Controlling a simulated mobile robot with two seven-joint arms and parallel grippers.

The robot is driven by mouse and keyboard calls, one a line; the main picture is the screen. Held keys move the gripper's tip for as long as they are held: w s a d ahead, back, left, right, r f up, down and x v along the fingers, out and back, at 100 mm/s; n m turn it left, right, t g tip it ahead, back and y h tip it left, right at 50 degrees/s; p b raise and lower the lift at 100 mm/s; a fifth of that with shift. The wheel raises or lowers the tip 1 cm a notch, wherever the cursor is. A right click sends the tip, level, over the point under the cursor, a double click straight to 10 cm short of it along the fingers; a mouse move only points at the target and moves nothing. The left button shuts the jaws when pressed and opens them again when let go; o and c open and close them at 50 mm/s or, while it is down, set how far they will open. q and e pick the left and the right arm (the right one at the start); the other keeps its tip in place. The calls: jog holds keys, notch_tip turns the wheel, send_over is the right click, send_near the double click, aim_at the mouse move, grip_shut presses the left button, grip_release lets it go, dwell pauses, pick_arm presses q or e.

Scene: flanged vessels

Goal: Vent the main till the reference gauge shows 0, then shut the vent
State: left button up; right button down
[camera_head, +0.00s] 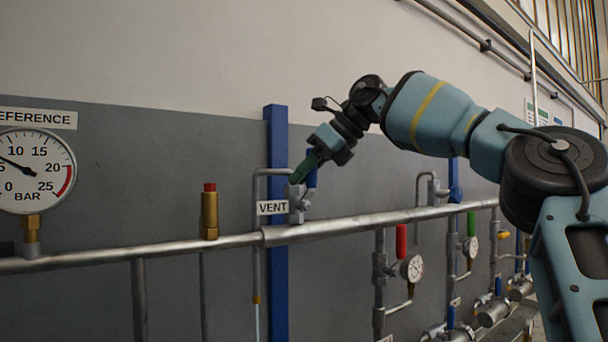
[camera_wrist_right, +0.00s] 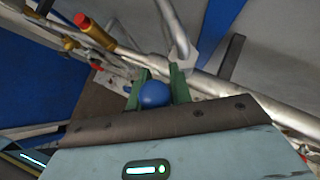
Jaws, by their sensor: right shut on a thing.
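The reference gauge (camera_head: 35,170) is at the left edge of the head view, under its REFERENCE sign (camera_head: 38,119). Its needle points up-left, below the 10 mark and above 0; the exact value is hard to read. The vent valve (camera_head: 297,203) stands on the main pipe (camera_head: 345,224), beside the VENT label (camera_head: 272,208). Its blue handle (camera_head: 311,170) stands roughly upright. My right gripper (camera_head: 299,176) is shut on this handle; in the right wrist view the green fingers (camera_wrist_right: 158,78) sit either side of the handle's rounded blue end (camera_wrist_right: 154,95). My left gripper is out of view.
A brass fitting with a red top (camera_head: 209,212) stands on the main pipe left of the vent. A blue post (camera_head: 278,140) rises behind the vent. Right and below are a red handle (camera_head: 401,241), a green handle (camera_head: 471,223) and small gauges (camera_head: 413,268).

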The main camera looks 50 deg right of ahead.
jog(key=shift+a, duration=0.15)
dwell(0.4)
jog(key=c, duration=1.3)
grip_release()
jog(key=shift+o, duration=0.2)
jog(key=v, duration=0.7)
jog(key=shift+s+r, duration=0.25)
jog(key=shift+r, duration=0.05)
